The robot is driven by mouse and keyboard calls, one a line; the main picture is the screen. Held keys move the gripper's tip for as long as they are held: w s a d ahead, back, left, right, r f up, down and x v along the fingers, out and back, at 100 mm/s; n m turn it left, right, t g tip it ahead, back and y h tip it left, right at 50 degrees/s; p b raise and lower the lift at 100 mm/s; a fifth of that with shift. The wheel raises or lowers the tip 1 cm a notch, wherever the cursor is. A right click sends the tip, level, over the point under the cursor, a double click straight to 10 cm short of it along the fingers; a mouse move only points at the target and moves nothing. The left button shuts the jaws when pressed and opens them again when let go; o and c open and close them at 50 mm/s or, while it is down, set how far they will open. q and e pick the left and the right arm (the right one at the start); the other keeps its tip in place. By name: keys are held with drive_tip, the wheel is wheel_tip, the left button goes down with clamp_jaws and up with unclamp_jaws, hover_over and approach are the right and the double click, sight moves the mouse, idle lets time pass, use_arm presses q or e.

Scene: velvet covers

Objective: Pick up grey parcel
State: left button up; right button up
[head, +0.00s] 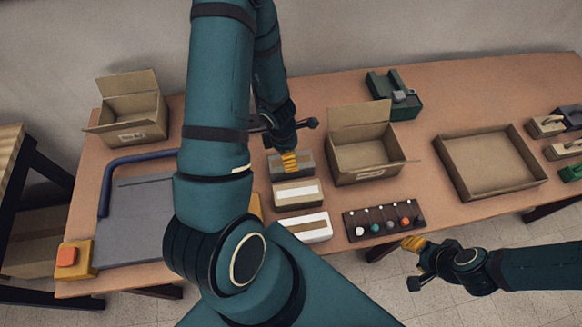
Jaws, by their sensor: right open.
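The grey parcel (306,167) lies on the table at the back of a short row of parcels. My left gripper (289,162) points down at it, and its yellow fingertips overlap the parcel's middle in the head view. I cannot tell whether they touch it or how far apart they are. My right gripper (412,243) is open and empty, off the table's front edge at the lower right, well apart from the parcel.
A brown parcel (287,200) and a white parcel (304,236) lie in front of it. An open carton (365,163) stands close on the right. A knob panel (360,232), a shallow tray (442,150) and another carton (120,118) are also on the table.

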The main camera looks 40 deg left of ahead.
use_arm(q)
drive_tip(key=shift+w+d+f+b, duration=0.15)
drive_tip(key=shift+f+b, duration=0.45)
drive_tip(key=shift+f, duration=0.8)
drive_tip(key=shift+w+d+f+b, duration=0.15)
drive_tip(key=shift+f+b, duration=0.45)
drive_tip(key=shift+f, duration=0.75)
drive_tip(key=shift+r, duration=0.1)
drive_tip(key=c, duration=1)
